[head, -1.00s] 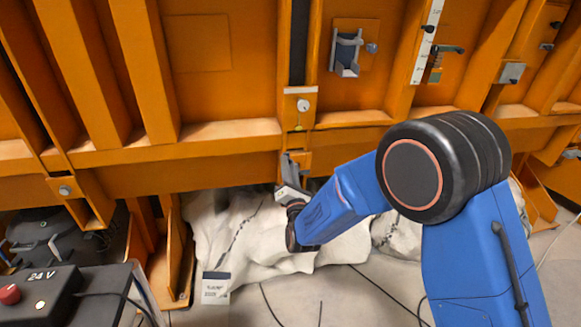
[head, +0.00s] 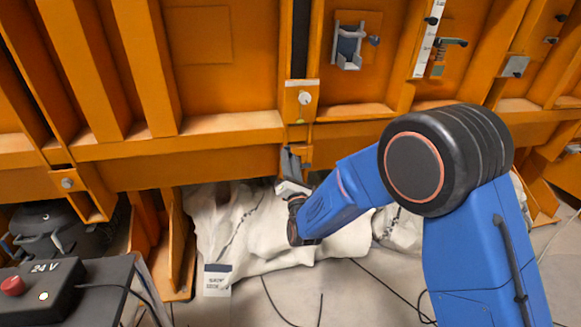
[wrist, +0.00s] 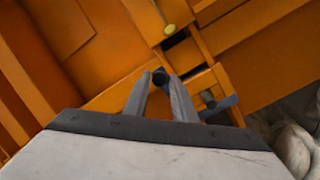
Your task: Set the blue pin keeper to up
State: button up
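In the head view a grey bracket (head: 347,50) on the orange bed wall holds a pin with a blue-grey knob (head: 374,41) at its right. In the wrist view a small blue-grey handle (wrist: 218,104) sits on an orange bracket, just right of my gripper. I cannot tell which of these is the blue pin keeper. My gripper (wrist: 160,80) has its two grey fingers apart, with a dark round knob end showing between or beyond their tips. Contact cannot be told. In the head view my gripper (head: 288,160) is beside the lower orange bracket, under a plate with a round bolt (head: 304,98).
White sandbags (head: 240,225) lie under the orange bed. A black 24 V box with a red button (head: 13,286) stands at the lower left. Black cables (head: 385,285) cross the floor. A spring-loaded handle (head: 448,45) and a white scale strip (head: 428,40) are at the upper right.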

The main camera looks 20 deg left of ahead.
jog(key=v, duration=1.7)
jog(key=shift+s+d+f, duration=0.1)
jog(key=shift+d, duration=0.05)
jog(key=w+d+r+m+g+h, duration=0.2)
jog(key=w+d+r+m+h, duration=0.15)
jog(key=d+m, duration=0.5)
jog(key=w+d+r+m+g+h, duration=0.25)
jog(key=w+d+m, duration=0.25)
jog(key=d, duration=0.6)
jog(key=s+d+r+m+g+h, duration=0.15)
jog(key=s+d+m, duration=0.25)
jog(key=d, duration=0.4)
jog(key=s+d+m+g+h, duration=0.1)
jog(key=s+d+m+g, duration=0.2)
jog(key=d, duration=0.5)
jog(key=s+d+f+m+g+h, duration=0.1)
jog(key=s+d+m+g+h, duration=0.1)
jog(key=s+d+m, duration=0.5)
jog(key=s+d+f+m+g+h, duration=0.2)
jog(key=s+d+m, duration=0.5)
jog(key=s, duration=1.3)
jog(key=d+g, duration=0.1)
jog(key=d, duration=0.3)
jog(key=shift+s, duration=0.3)
